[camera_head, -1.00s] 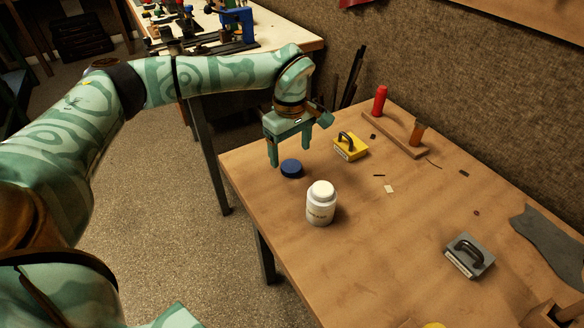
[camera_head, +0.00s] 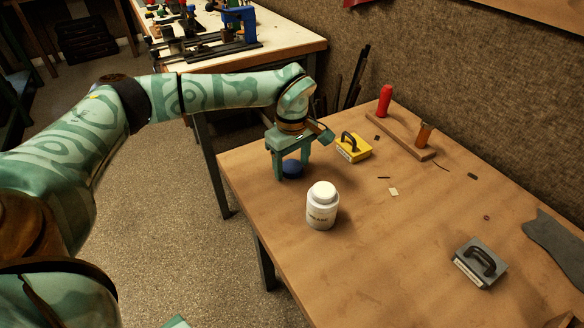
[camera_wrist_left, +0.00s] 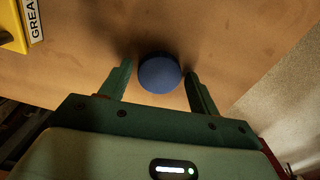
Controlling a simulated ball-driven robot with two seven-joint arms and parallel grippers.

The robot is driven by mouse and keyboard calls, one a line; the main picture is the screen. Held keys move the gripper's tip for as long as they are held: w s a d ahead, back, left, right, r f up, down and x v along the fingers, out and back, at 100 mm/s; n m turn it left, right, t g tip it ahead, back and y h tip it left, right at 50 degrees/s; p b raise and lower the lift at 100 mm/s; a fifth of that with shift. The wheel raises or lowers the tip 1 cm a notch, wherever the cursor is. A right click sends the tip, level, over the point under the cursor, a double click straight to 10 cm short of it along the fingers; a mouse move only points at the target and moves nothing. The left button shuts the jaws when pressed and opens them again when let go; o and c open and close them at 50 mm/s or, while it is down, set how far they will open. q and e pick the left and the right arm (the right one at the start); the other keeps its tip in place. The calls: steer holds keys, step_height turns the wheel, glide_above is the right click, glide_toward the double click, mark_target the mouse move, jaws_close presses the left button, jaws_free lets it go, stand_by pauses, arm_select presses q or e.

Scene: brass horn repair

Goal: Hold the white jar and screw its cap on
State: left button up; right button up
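The white jar (camera_head: 322,207) stands upright on the wooden table, near its left edge, with a printed label and a smooth white top. A round blue cap (camera_head: 292,168) lies flat on the table behind the jar; it also shows in the left wrist view (camera_wrist_left: 160,74). My left gripper (camera_head: 293,175) points down over the cap with its fingers open, one on each side. In the left wrist view the cap sits between the fingertips (camera_wrist_left: 158,69), with narrow gaps on both sides. My right gripper is not in view.
A yellow block with a black handle (camera_head: 353,148) stands close to the right of my left gripper. A wooden rack (camera_head: 398,137) holds red and orange-brown handled tools. A grey handled block (camera_head: 480,262) is at the right front. Table around the jar is clear.

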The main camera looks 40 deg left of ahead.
mark_target(291, 168)
arm_select(q)
steer(key=c, duration=0.6)
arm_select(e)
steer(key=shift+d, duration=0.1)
arm_select(q)
steer(key=shift+r, duration=0.1)
